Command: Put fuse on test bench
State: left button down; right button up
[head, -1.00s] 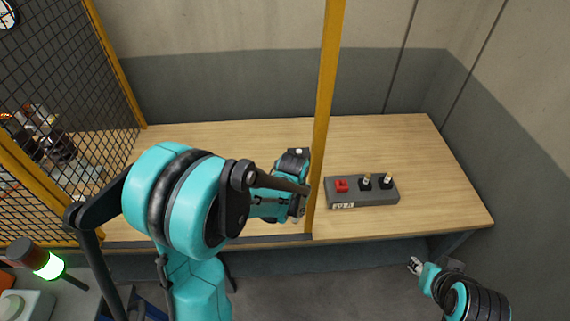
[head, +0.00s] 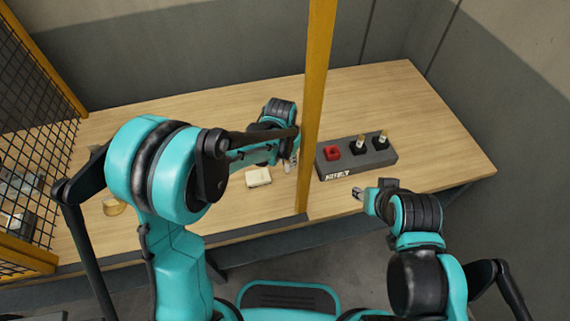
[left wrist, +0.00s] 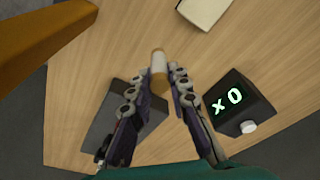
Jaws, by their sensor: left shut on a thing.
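My left gripper (head: 291,160) is shut on a fuse (left wrist: 158,72), a small cylinder with a white middle and tan ends, held between the fingertips in the left wrist view. In the head view the gripper is left of the yellow post, and the fuse cannot be made out. A grey block (head: 373,161) right of the post has a red socket (head: 333,153) and two black holders with pale cylinders upright in them. The left wrist view shows a black box (left wrist: 252,97) with a green "x 0" display and a pale knob. My right gripper (head: 357,193) is in front of the grey block; its jaws are too small to judge.
A yellow post (head: 316,85) stands between my left gripper and the grey block. A cream block (head: 258,177) lies on the wooden table (head: 440,130). A tan ring (head: 113,207) lies farther left, near the mesh fence (head: 35,120). The table right of the grey block is clear.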

aim_at(287, 169)
pick_arm(q)
jog(key=shift+w+f, duration=0.1)
jog(key=shift+f, duration=0.8)
notch_tip(287, 169, down, 3)
jog(key=shift+f+b, duration=0.2)
jog(key=shift+b, duration=0.7)
jog(key=shift+r, duration=0.1)
jog(key=c, duration=1.4)
grip_release()
jog(key=shift+c, duration=0.2)
